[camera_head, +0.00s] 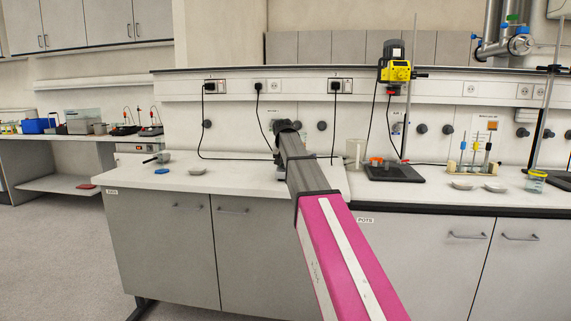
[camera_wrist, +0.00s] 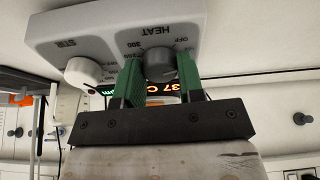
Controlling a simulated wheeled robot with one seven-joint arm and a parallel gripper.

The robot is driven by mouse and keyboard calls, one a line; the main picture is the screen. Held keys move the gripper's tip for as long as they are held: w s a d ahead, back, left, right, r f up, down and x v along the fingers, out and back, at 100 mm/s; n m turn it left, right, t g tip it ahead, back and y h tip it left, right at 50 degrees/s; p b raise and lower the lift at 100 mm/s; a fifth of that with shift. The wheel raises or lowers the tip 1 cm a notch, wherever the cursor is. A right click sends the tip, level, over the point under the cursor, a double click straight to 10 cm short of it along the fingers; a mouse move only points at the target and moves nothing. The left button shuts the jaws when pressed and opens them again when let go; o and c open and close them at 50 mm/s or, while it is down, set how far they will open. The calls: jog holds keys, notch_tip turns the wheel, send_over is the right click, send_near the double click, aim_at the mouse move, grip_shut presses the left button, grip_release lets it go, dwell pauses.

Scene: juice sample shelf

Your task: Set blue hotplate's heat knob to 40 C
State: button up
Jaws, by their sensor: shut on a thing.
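The hotplate's front panel (camera_wrist: 110,38) fills the upper part of the wrist view and appears upside down. Its grey HEAT knob (camera_wrist: 160,64) sits between the green fingers of my gripper (camera_wrist: 159,72), which are shut on it. Dial marks around the knob include OFF and 300. An orange display (camera_wrist: 160,89) below the knob in this view reads 37 C, partly covered by the gripper. The white STIR knob (camera_wrist: 84,73) is to the left, clear of the fingers. In the head view my arm hides the hotplate, and its blue colour is not visible.
On the bench (camera_head: 235,180), a blue item (camera_head: 161,171) and a small dish (camera_head: 197,170) lie left of my arm. A clear beaker (camera_head: 355,152) and a stand with a yellow stirrer motor (camera_head: 396,72) are to the right. Power cords hang behind.

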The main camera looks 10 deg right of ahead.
dwell(0.3)
jog(key=o, duration=0.9)
jog(key=shift+r, duration=0.1)
jog(key=v, duration=1)
jog(key=shift+s+a+r, duration=0.1)
jog(key=shift+s+r, duration=0.1)
jog(key=shift+r, duration=0.05)
